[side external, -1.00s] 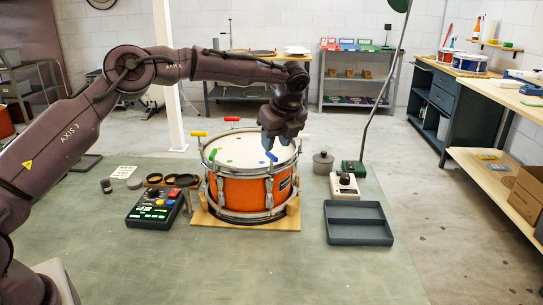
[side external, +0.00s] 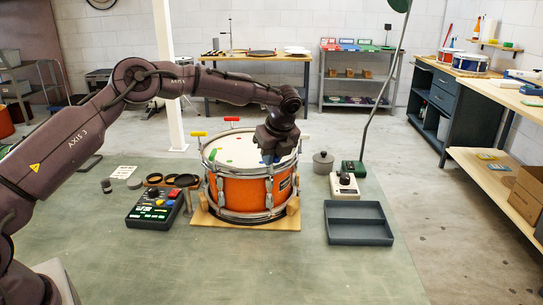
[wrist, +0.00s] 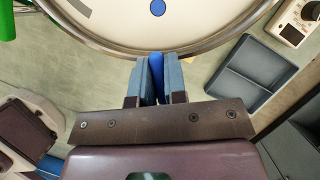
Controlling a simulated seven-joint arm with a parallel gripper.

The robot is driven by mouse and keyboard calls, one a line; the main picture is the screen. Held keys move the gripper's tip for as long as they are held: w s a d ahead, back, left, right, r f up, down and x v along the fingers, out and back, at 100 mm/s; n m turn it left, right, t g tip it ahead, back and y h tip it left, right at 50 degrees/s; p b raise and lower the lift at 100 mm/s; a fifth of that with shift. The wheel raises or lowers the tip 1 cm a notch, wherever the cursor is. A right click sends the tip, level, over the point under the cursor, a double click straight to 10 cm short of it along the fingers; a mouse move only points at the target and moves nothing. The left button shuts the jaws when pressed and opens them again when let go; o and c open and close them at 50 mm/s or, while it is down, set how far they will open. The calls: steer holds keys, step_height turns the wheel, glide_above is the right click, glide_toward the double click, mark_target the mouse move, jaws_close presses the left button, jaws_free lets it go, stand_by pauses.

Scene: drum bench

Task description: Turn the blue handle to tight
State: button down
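The orange drum (side external: 238,193) stands upright on a wooden base, its pale head (side external: 228,150) facing up. The blue handle (wrist: 157,78) is at the drum's rim, on the near side in the wrist view. My gripper (wrist: 157,80) is over the rim with one finger on each side of the blue handle. The fingers look closed against it, with little or no gap visible. In the side view my gripper (side external: 268,156) hides most of the handle. A blue dot (wrist: 157,8) marks the head inward of the handle.
Red (side external: 232,119) and yellow (side external: 199,134) handles stick up from the rim. A control box (side external: 155,208) with lit buttons is left of the drum. A dark two-part tray (side external: 358,223), a white device (side external: 344,186) and a grey lidded pot (side external: 323,162) are at right. The front bench is clear.

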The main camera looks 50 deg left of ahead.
steer(key=shift+m, duration=0.3)
steer(key=m+t, duration=0.1)
steer(key=m, duration=0.2)
steer(key=shift+m+t+h, duration=0.4)
steer(key=m+t+h, duration=0.1)
steer(key=m, duration=0.3)
steer(key=shift+m, duration=0.3)
steer(key=m+h, duration=0.2)
steer(key=m, duration=0.2)
steer(key=shift+t, duration=0.4)
steer(key=m+h, duration=0.1)
steer(key=m, duration=0.4)
steer(key=shift+h, duration=0.4)
steer(key=m, duration=0.2)
steer(key=m+h, duration=0.1)
steer(key=m, duration=0.1)
steer(key=shift+d+g+h, duration=0.1)
steer(key=shift+g+h, duration=0.2)
steer(key=m+g+h, duration=0.1)
steer(key=m, duration=0.4)
steer(key=m+g+h, duration=0.1)
steer(key=m+g, duration=0.1)
steer(key=m, duration=0.2)
steer(key=shift+m, duration=0.3)
steer(key=shift+m+g, duration=0.9)
steer(key=shift+m, duration=1.3)
